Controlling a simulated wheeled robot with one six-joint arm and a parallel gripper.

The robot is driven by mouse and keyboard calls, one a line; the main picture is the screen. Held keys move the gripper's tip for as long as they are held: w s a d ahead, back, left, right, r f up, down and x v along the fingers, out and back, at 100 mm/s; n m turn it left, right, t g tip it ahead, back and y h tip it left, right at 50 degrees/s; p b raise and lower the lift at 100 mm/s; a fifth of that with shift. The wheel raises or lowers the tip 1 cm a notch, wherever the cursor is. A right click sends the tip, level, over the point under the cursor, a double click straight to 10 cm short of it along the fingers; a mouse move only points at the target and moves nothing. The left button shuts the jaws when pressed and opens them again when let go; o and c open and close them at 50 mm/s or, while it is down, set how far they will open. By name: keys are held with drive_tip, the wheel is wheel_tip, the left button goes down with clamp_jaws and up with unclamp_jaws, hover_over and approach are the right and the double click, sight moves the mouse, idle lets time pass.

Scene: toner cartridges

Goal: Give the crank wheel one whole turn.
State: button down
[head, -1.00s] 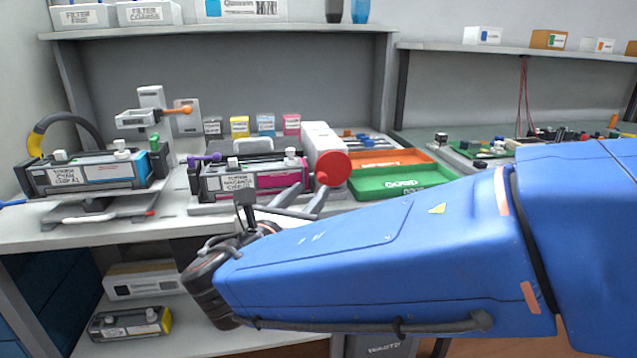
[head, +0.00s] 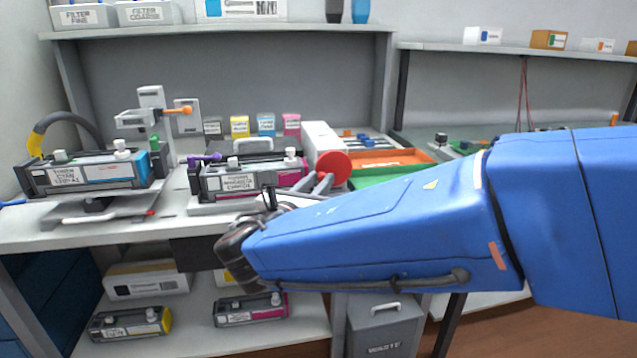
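The crank wheel is a red disc (head: 334,167) on the right side of the white-and-grey machine at the middle of the bench. My gripper (head: 321,179) is right in front of the wheel's lower left part. Its two grey fingers point up at the wheel with a narrow gap between them. The fingertips overlap the red disc in the picture. The wheel's handle cannot be made out behind the fingers, so I cannot tell whether they touch or grip it.
A magenta toner cartridge (head: 250,178) sits in the machine, left of the wheel. A cyan one (head: 95,172) lies in a fixture further left. An orange tray (head: 395,160) and a green tray (head: 372,182), partly behind my arm, are to the right. A grey waste bin (head: 385,325) stands below.

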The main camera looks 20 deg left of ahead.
sight(334, 165)
drive_tip(key=shift+r+m, duration=0.15)
drive_tip(key=shift+m, duration=0.15)
drive_tip(key=shift+d+r+m+g, duration=0.1)
drive_tip(key=shift+r+m+g, duration=0.55)
drive_tip(key=shift+m+g, duration=0.35)
drive_tip(key=shift+w+d+r+m+g+y, duration=0.15)
drive_tip(key=shift+r+m+g+y, duration=0.4)
drive_tip(key=shift+m, duration=0.45)
drive_tip(key=shift+w+d+r+m+g+y, duration=0.15)
drive_tip(key=shift+r+m+g+y, duration=0.1)
drive_tip(key=shift+m+g, duration=0.2)
drive_tip(key=shift+s+d+r+m+g+y, duration=0.1)
drive_tip(key=shift+r+m+g+y, duration=0.15)
drive_tip(key=shift+m, duration=0.2)
drive_tip(key=shift+w+d+r+m+g+y, duration=0.15)
drive_tip(key=shift+d+r+m+g+y, duration=0.1)
drive_tip(key=shift+m+g+y, duration=0.2)
drive_tip(key=shift+w+d+r+m+g+y, duration=0.1)
drive_tip(key=shift+w+d+m+g+y, duration=0.1)
drive_tip(key=shift+m+g+y, duration=0.25)
drive_tip(key=m+y, duration=0.1)
drive_tip(key=d+m+g, duration=0.1)
drive_tip(key=w+d+m+g+y, duration=0.1)
drive_tip(key=shift+r+y, duration=0.35)
drive_tip(key=shift+w+d+f+m+g+y, duration=0.1)
drive_tip(key=shift+w+d+m+g+y, duration=0.2)
drive_tip(key=shift+m+y, duration=0.25)
drive_tip(key=shift+w+d+m+g+y, duration=0.1)
drive_tip(key=shift+d+m+g+y, duration=0.05)
drive_tip(key=shift+m+g+y, duration=0.3)
